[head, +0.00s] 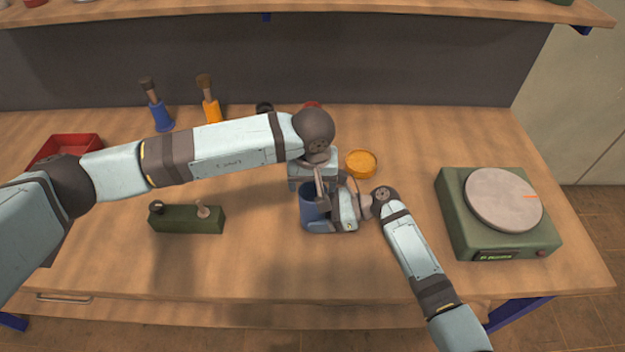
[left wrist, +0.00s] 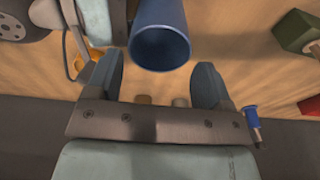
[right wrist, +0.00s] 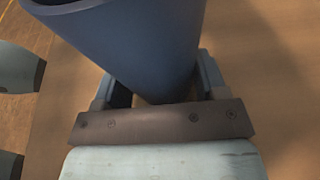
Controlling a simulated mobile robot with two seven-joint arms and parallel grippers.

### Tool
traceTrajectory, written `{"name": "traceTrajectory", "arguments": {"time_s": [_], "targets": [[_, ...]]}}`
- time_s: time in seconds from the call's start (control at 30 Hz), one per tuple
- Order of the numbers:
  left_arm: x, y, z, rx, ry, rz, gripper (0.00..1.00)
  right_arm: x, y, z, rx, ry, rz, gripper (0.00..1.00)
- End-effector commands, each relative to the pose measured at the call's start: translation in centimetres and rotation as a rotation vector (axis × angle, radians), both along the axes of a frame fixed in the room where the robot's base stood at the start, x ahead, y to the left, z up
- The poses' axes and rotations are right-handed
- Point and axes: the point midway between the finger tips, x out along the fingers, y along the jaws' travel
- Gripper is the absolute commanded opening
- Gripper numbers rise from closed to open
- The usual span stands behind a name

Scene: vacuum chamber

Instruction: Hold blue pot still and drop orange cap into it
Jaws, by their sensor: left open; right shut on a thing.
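The blue pot (head: 311,208) stands upright on the table near the middle of the head view. Its open mouth shows in the left wrist view (left wrist: 160,48), and its wall fills much of the right wrist view (right wrist: 125,45). My right gripper (head: 330,218) is shut on the pot from the right. My left gripper (head: 321,190) is open and empty, close above the pot and pointing down; its two fingers (left wrist: 157,85) are apart beside the pot's rim. The orange cap (head: 361,164), a round shallow disc, lies on the table behind and right of the pot.
A green scale (head: 462,220) with a round plate stands at right. A green block (head: 187,219) with knobs lies left of the pot. Blue (head: 162,116) and orange (head: 211,110) holders with brushes and a red tray (head: 88,145) are at back left. The front table is clear.

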Motion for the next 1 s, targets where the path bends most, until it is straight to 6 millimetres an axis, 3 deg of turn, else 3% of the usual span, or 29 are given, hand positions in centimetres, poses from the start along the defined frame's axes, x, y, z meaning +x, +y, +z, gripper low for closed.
{"name": "traceTrajectory", "arguments": {"time_s": [0.6, 0.93, 0.97, 1.0], "targets": [[0.0, -0.3, 4.5, -0.007, -0.004, -0.005, 0.85, -0.1, 0.1, -0.2, -0.002, 0.004, 0.002, 0.51], [0.0, -0.1, 5.0, -0.005, -0.002, -0.003, 0.85, 0.0, 0.0, -0.1, -0.002, 0.002, -0.001, 0.51], [0.0, -0.1, 5.0, -0.005, -0.001, -0.003, 0.85, 0.0, 0.0, -0.1, -0.002, 0.002, -0.001, 0.68], [0.0, -0.1, 5.0, -0.004, -0.001, -0.002, 0.85, 0.0, 0.0, -0.1, -0.002, 0.002, -0.001, 0.77]]}}
